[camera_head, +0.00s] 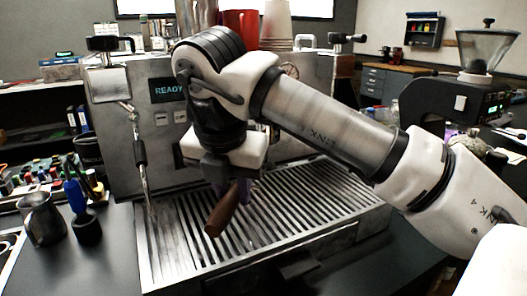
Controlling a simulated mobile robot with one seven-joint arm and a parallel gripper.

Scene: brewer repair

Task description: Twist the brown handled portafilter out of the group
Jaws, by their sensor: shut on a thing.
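The brown handle of the portafilter (223,212) points down and forward below my gripper (232,190). My gripper hangs in front of the espresso machine (120,140), above its drip tray, and is shut on the portafilter. The gripper's fingers are mostly hidden in shadow and behind the handle. The portafilter's head and the group are hidden behind my gripper and wrist, so I cannot tell whether the portafilter is seated in the group.
The slatted drip tray (290,228) lies under my gripper and looks empty. A steam wand (140,150) hangs to its left. A metal pitcher (42,220) and a dark-based tool (86,229) stand on the left counter. A grinder (470,90) stands at right.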

